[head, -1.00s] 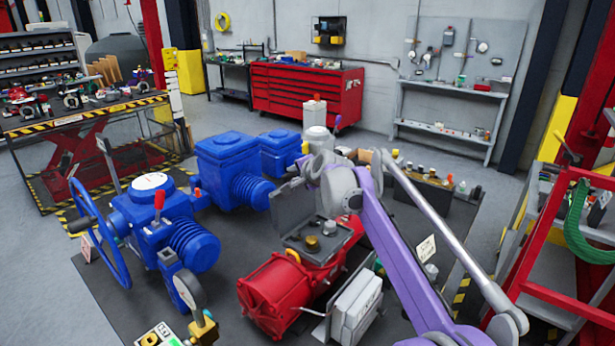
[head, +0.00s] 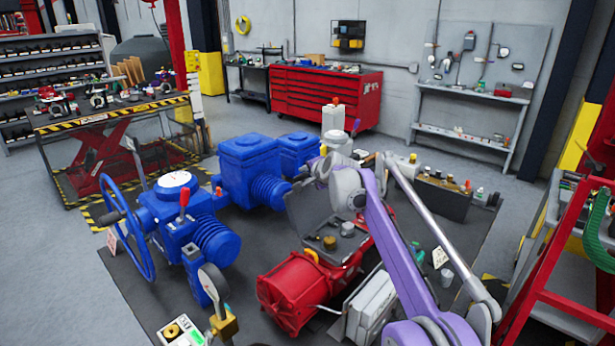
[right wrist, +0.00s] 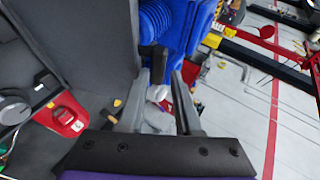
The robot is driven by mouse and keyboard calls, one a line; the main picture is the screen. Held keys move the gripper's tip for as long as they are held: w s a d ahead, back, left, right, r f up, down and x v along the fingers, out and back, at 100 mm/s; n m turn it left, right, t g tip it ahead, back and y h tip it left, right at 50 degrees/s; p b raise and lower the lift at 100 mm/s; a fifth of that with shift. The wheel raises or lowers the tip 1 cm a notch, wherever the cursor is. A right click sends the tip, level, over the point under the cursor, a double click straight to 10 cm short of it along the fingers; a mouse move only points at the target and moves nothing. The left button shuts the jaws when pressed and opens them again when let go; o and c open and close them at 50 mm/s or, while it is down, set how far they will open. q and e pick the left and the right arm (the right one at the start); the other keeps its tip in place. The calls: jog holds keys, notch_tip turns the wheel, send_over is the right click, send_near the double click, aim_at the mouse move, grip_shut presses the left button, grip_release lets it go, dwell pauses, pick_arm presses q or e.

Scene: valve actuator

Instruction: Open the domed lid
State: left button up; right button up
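The red actuator (head: 296,290) lies on the dark mat with a grey, open-topped compartment (head: 335,240). A grey panel (head: 306,212), which looks like its raised lid, stands at the compartment's back left; I cannot tell whether it is domed. A large grey panel (right wrist: 78,45), probably the same one, fills the upper left of the right wrist view. My right gripper (right wrist: 161,85) is open beside that panel's edge. A small dark part (right wrist: 154,58) shows between its fingertips; contact is unclear. In the head view my right wrist hides the fingers. My left gripper is not in view.
Blue actuators (head: 250,165) stand behind and left of the red one, close to my right gripper. A white box (head: 370,300) is at the red actuator's right. The floor at far left is clear.

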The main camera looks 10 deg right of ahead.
jog(key=shift+o, duration=1.4)
jog(key=shift+r, duration=0.7)
jog(key=shift+w+f, duration=0.1)
jog(key=shift+f, duration=0.1)
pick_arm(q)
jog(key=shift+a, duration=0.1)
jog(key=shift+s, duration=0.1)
pick_arm(e)
jog(key=shift+s+f, duration=0.1)
jog(key=shift+s, duration=0.15)
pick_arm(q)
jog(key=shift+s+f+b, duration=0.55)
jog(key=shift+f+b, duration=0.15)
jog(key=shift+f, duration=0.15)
pick_arm(e)
jog(key=v, duration=1)
jog(key=shift+s, duration=0.3)
